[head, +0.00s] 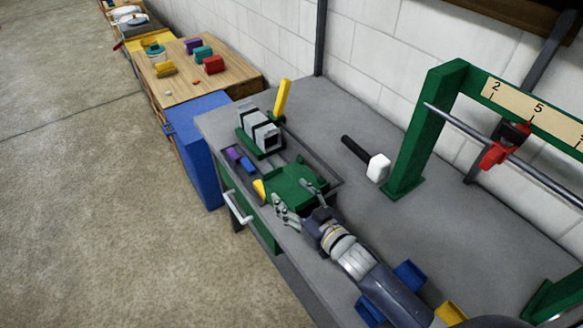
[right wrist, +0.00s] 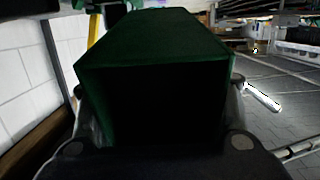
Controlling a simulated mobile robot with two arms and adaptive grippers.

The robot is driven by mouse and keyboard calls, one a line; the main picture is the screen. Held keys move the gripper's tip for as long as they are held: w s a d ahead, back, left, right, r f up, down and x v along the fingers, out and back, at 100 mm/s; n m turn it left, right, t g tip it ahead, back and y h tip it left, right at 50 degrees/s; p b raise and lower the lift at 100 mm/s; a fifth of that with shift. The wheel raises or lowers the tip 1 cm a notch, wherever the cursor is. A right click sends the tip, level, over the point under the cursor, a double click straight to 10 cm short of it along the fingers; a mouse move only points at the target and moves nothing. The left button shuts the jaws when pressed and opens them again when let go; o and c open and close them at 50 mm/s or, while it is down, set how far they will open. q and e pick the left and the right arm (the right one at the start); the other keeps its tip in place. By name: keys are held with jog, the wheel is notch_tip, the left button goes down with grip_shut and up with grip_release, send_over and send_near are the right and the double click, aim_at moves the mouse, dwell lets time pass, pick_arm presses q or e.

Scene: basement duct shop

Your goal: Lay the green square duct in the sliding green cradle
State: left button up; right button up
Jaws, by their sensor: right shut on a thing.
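The green square duct (head: 292,183) is over the front part of the grey bench, at the slot. It fills the middle of the right wrist view (right wrist: 160,55), its dark square end toward the camera. My right gripper (head: 302,199) is shut on the duct, with a finger on each side. I cannot pick out the sliding green cradle for certain; part of it may be hidden under or merged with the duct. A green base (head: 246,143) carries a grey block with black bands (head: 260,127) beyond the duct. My left gripper is not in view.
A yellow lever (head: 283,98) rises beside the banded block. Purple and blue pieces (head: 240,158) lie left of the duct. A mallet (head: 376,167) and a green frame with a numbered scale (head: 403,155) stand to the right. The bench's front edge is close by.

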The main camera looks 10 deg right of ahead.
aim_at(303, 214)
jog(key=shift+s+a+r, duration=0.1)
jog(key=shift+s+a, duration=0.05)
jog(key=shift+s, duration=0.1)
jog(key=shift+s+a+b, duration=0.1)
jog(key=shift+s+b, duration=0.1)
jog(key=shift+b, duration=0.3)
jog(key=s+b, duration=0.1)
jog(key=h+b, duration=0.1)
jog(key=b, duration=0.1)
jog(key=s+m+b, duration=0.1)
jog(key=shift+s+d+r+t+h, duration=0.3)
jog(key=shift+r+t, duration=0.05)
jog(key=shift+t, duration=0.05)
jog(key=s+d+r+m+h+b, duration=0.2)
jog(key=s+d+r+h+b, duration=0.1)
jog(key=s+d+b, duration=0.2)
jog(key=shift+m+h+b, duration=0.3)
jog(key=shift+m+h, duration=0.1)
jog(key=shift+s+d+r, duration=0.25)
jog(key=shift+d+r, duration=0.05)
jog(key=shift+d, duration=0.05)
jog(key=shift+a, duration=0.15)
